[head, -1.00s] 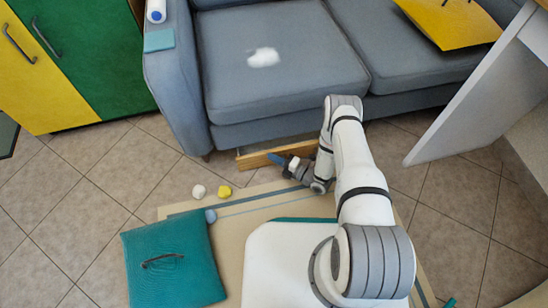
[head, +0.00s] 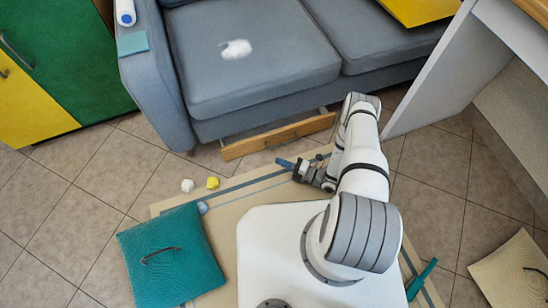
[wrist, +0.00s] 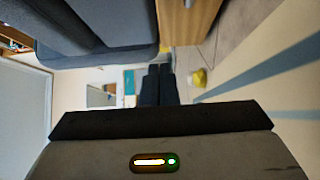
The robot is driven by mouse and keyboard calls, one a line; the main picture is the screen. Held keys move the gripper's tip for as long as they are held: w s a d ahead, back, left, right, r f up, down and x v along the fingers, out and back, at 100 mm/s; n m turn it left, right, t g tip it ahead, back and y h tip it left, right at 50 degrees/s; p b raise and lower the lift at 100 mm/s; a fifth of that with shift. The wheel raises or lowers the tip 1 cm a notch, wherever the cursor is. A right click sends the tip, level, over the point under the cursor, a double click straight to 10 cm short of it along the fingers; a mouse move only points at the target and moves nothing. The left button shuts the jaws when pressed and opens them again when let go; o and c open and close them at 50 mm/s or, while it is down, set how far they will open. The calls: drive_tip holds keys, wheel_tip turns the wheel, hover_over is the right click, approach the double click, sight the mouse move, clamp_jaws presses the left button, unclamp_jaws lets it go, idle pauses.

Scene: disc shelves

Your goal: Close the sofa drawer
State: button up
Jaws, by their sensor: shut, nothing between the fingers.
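The grey sofa (head: 250,55) stands ahead of me in the head view. Its low wooden drawer front (head: 278,137) stands out from the sofa base at floor level, with a gap behind it. The drawer is partly open. Its right end is near my arm. My gripper (head: 282,162) is low over the mat in front of the drawer, apart from it, pointing left. In the wrist view the shut fingers (wrist: 158,85) show with nothing between them. The wooden drawer front (wrist: 188,22) shows above them there, beside the sofa (wrist: 100,30).
A teal cushion (head: 172,258) lies on the floor at left. A white ball (head: 187,185) and a yellow ball (head: 212,183) lie near the mat (head: 240,192). A white desk panel (head: 445,75) stands at right. A beige cushion (head: 512,270) lies at lower right.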

drive_tip(key=o, duration=0.7)
drive_tip(key=w+d+m+t+h, duration=0.1)
drive_tip(key=d+h, duration=0.1)
drive_tip(key=w+d+f+m+t+h+b, duration=0.1)
drive_tip(key=d+m, duration=0.1)
drive_tip(key=d, duration=0.1)
drive_tip(key=w+d+f+m+t+h+b, duration=0.1)
drive_tip(key=d+m+h, duration=0.1)
drive_tip(key=shift+w+d+f+h, duration=0.15)
drive_tip(key=shift+w+f+h, duration=0.15)
drive_tip(key=shift+w, duration=0.1)
drive_tip(key=shift+w+b, duration=0.3)
drive_tip(key=shift+b, duration=0.1)
drive_tip(key=b+x, duration=0.2)
drive_tip(key=x, duration=0.5)
drive_tip(key=shift+w+r+b, duration=0.1)
drive_tip(key=shift+r+b, duration=0.05)
drive_tip(key=shift+b, duration=0.2)
drive_tip(key=shift+c, duration=0.6)
clamp_jaws()
